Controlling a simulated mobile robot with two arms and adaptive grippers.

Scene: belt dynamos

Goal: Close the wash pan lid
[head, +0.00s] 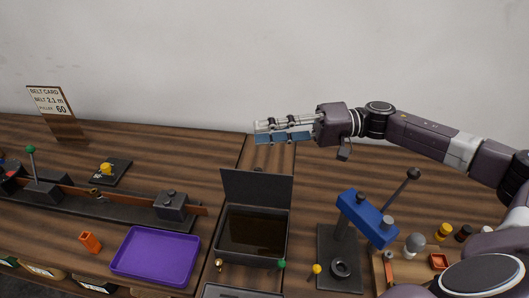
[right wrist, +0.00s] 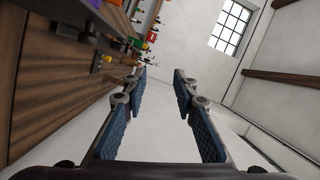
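The wash pan (head: 252,238) is a dark box on the wooden bench, with dark brownish liquid or a dark floor inside. Its lid (head: 257,187) stands upright at the back edge, so the pan is open. My right gripper (head: 258,132) is above and behind the raised lid, apart from it, with its fingers pointing left. In the right wrist view its two blue-padded fingers (right wrist: 160,85) are spread with nothing between them. My left gripper is not in view.
A purple tray (head: 155,257) lies left of the pan. A blue press (head: 366,220) with a lever stands close to its right. A belt rig (head: 100,205) runs along the left. The bench behind the lid (head: 215,150) is clear.

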